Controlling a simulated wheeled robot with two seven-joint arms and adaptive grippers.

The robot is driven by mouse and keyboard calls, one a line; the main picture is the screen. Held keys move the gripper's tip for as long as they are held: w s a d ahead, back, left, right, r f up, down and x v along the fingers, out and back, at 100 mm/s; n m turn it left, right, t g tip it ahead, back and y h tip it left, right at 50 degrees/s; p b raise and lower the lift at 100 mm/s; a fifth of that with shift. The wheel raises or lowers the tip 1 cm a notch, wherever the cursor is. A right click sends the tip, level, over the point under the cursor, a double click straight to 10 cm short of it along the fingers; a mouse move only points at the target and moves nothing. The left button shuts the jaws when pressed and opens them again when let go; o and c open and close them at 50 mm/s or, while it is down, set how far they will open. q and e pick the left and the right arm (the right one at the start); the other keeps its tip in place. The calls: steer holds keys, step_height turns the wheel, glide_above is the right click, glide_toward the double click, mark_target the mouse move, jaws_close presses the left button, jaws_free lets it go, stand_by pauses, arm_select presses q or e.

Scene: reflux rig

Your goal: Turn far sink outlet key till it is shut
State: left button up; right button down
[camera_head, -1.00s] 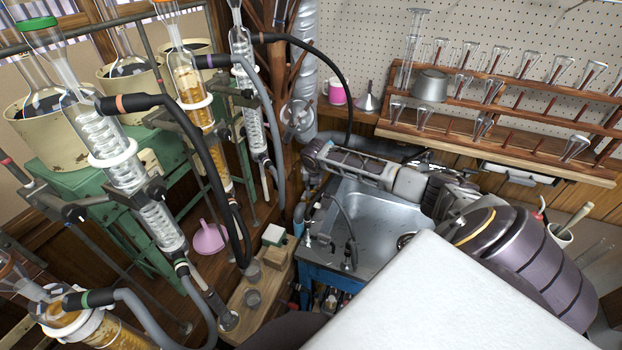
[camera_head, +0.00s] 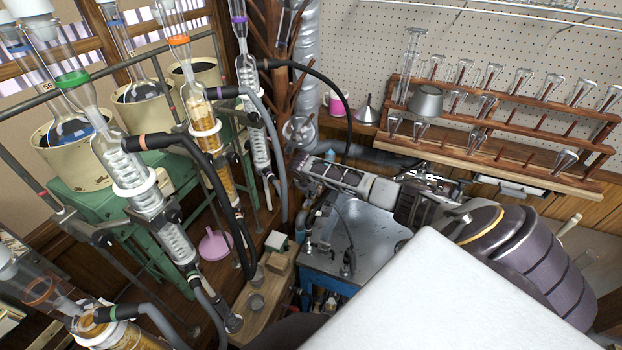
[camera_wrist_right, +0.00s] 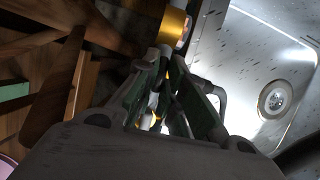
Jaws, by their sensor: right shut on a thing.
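The sink (camera_head: 372,240) is a steel basin below my right arm, with its drain (camera_wrist_right: 276,99) at the right of the wrist view. My right gripper (camera_head: 303,166) reaches left across the sink's far side. In the wrist view its two fingers (camera_wrist_right: 168,98) are closed in around a small part between them, which I take to be the far sink outlet key; the fingers mostly hide it. A brass-coloured collar (camera_wrist_right: 174,27) of the outlet fitting shows just beyond the fingertips. The key's angle cannot be made out. My left gripper is not in view.
Another tap (camera_head: 348,262) stands at the sink's near left corner. Glass condensers with hoses (camera_head: 215,175) crowd the left. A black hose (camera_head: 345,105) arcs close by my right gripper. A wooden rack (camera_head: 500,115) of glassware hangs behind the arm.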

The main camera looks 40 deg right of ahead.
steer(key=shift+m, duration=0.4)
steer(key=c, duration=1.8)
jaws_free()
steer(key=shift+o, duration=0.2)
steer(key=shift+f, duration=0.1)
